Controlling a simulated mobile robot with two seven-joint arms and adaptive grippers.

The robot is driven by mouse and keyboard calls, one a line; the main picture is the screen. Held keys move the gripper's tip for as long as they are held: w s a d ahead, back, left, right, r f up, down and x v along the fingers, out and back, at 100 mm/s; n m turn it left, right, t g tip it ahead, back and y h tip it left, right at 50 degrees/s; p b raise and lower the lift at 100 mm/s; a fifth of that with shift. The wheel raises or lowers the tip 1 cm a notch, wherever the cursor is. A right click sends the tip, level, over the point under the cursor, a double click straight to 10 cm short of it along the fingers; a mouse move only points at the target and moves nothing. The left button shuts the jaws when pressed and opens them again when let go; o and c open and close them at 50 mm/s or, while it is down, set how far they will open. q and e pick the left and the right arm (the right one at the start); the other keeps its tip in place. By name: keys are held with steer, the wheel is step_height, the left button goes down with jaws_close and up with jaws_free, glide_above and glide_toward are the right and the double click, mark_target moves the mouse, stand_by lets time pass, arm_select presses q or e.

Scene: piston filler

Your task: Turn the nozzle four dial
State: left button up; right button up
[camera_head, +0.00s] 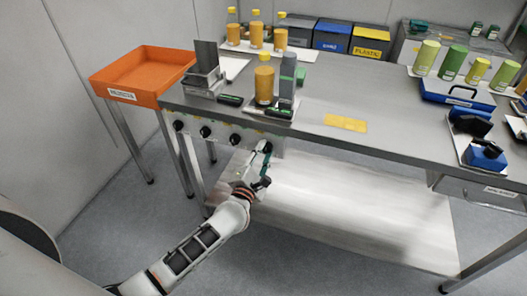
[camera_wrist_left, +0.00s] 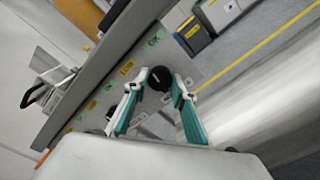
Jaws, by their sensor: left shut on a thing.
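A row of black dials runs along the front panel under the table edge in the head view. Three show clearly: the first (camera_head: 178,125), the second (camera_head: 205,132) and the third (camera_head: 235,139). My left gripper (camera_head: 264,150) is at the fourth dial, at the right end of the row, and mostly covers it there. In the left wrist view the fourth dial (camera_wrist_left: 160,78) is a round black knob between the fingertips of the left gripper (camera_wrist_left: 161,84), which are shut on it. The right gripper is in neither view.
On the table (camera_head: 385,118) above the dials stand an amber bottle (camera_head: 264,82) and a grey upright block (camera_head: 287,82). An orange tray (camera_head: 140,72) stands at the left. A lower shelf (camera_head: 345,205) lies under the table. A yellow label (camera_wrist_left: 125,68) marks the panel.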

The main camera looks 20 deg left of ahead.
arm_select(q)
steer(key=m+p, duration=0.2)
steer(key=m, duration=0.1)
steer(key=shift+r, duration=0.25)
steer(key=m+p, duration=0.2)
steer(key=m, duration=0.1)
steer(key=shift+f, duration=0.1)
steer(key=shift+f+m, duration=0.1)
steer(key=shift+m, duration=0.4)
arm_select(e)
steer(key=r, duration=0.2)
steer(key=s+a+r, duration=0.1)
arm_select(q)
steer(key=shift+p, duration=0.3)
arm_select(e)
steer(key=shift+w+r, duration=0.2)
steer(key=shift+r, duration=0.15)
arm_select(q)
steer(key=o, duration=1.1)
steer(key=shift+c, duration=0.2)
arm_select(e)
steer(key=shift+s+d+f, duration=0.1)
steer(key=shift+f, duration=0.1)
